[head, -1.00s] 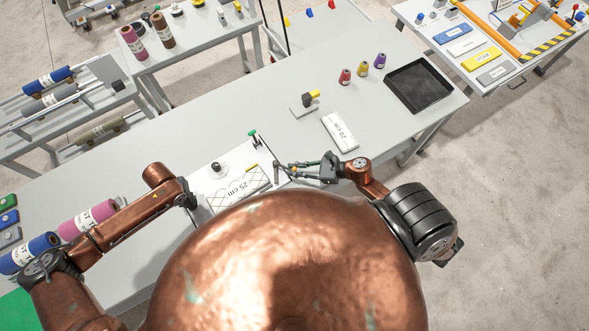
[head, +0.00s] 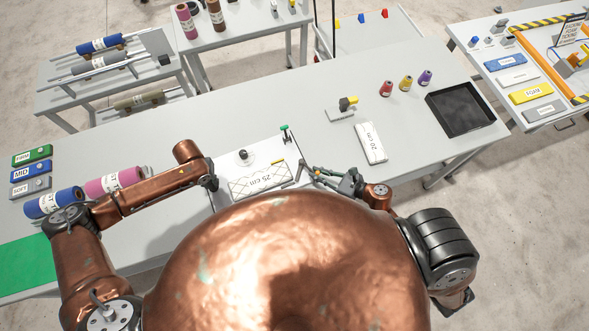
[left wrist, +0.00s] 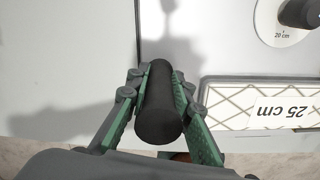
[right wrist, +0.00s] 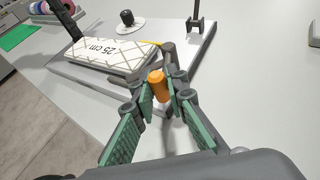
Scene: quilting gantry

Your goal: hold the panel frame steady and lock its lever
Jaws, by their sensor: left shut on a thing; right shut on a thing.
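The panel frame is a white board (right wrist: 85,70) bearing a quilted white panel marked "25 cm" (head: 250,188). My left gripper (left wrist: 162,78) is shut around an upright black cylindrical handle (left wrist: 158,118) at the board's left side. In the head view this gripper (head: 213,183) is left of the panel. My right gripper (right wrist: 160,98) is shut on an orange knob (right wrist: 157,85), beside a dark grey lever arm (right wrist: 168,54) at the board's right edge. The fingers partly hide the knob's lower end and the lever joint. I cannot tell whether the lever is locked.
A round white disc with a black knob (head: 243,155) is behind the panel. A green-topped post (head: 285,128) stands at the board's back corner. A "20 cm" block (head: 372,143), small coloured cones and a black tray (head: 487,105) lie right. The table's middle back is clear.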

